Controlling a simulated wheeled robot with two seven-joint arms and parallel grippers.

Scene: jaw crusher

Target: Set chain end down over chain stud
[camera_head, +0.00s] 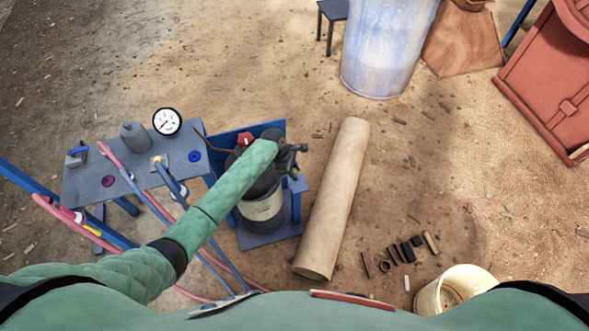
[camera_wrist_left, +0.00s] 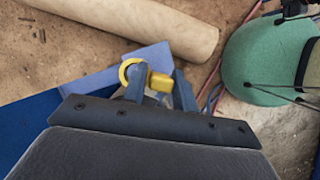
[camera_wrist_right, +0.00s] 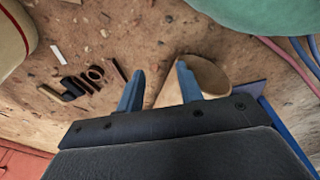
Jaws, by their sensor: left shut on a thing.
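My left gripper (camera_wrist_left: 158,92) is shut on a small yellow piece (camera_wrist_left: 160,82). A yellow ring (camera_wrist_left: 130,70) shows beside it at the left finger; I cannot tell whether the two are joined. In the head view my left gripper (camera_head: 293,160) is over the right side of the blue stand, with a bit of yellow below it. The dark cylindrical unit (camera_head: 262,208) stands under my left arm, partly hidden. I cannot make out a chain or its stud. My right gripper (camera_wrist_right: 160,88) is open and empty above the ground.
A blue stand (camera_head: 270,238) carries the dark unit. A grey table (camera_head: 132,185) with a gauge (camera_head: 166,121) and hoses is at left. A cardboard tube (camera_head: 332,200) lies to the right. Small dark parts (camera_head: 400,252) and a cream bucket (camera_head: 455,290) are at lower right.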

